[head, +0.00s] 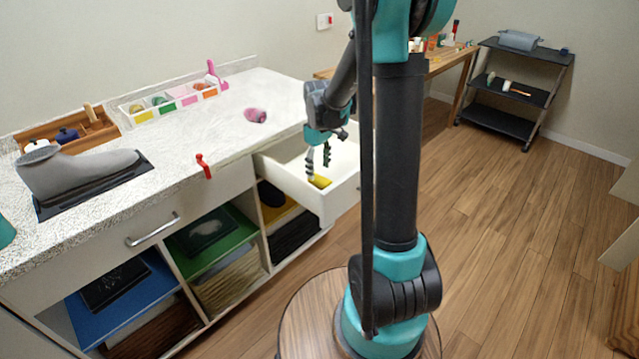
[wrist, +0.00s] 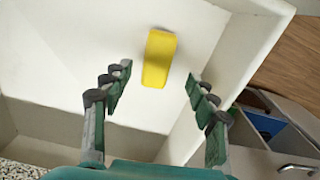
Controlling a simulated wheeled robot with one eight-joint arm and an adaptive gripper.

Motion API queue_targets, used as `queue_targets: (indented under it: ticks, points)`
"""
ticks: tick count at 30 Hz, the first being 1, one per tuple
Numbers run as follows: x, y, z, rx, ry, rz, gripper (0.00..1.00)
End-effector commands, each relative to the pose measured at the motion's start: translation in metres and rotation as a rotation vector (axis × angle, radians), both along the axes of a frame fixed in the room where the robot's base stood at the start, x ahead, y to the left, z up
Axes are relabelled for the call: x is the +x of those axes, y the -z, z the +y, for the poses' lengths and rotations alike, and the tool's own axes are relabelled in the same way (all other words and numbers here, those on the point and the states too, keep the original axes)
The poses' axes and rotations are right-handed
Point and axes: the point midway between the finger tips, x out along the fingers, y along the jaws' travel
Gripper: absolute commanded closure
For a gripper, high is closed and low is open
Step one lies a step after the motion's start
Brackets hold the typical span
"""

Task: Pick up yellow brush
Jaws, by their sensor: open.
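The yellow brush (wrist: 158,58) lies on the white floor of an open drawer (head: 344,197). In the wrist view it shows as a yellow block with rounded ends, beyond and between my fingertips. In the head view only part of the brush (head: 320,181) shows, just below my fingers. My gripper (head: 318,170) reaches down into the drawer, open and empty. In the wrist view both fingers of my gripper (wrist: 155,80) stand wide apart, one on each side of the brush. I see no contact with it.
The drawer wall (wrist: 236,60) rises close to the right finger in the wrist view. The speckled counter (head: 200,125) holds a grey boot-like item (head: 85,174), a red item (head: 204,166) and a pink item (head: 255,115). Open shelves with folded towels (head: 228,278) lie below.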

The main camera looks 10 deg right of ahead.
Motion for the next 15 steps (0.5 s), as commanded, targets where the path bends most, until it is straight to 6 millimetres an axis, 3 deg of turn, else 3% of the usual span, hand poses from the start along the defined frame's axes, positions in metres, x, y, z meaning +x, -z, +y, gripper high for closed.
queue_targets:
  ticks: [7,15]
  points:
    - [0.001,0.016,-0.001,0.000,0.000,0.000,0.41]
    - [0.003,0.050,-0.003,0.000,0.000,0.000,0.41]
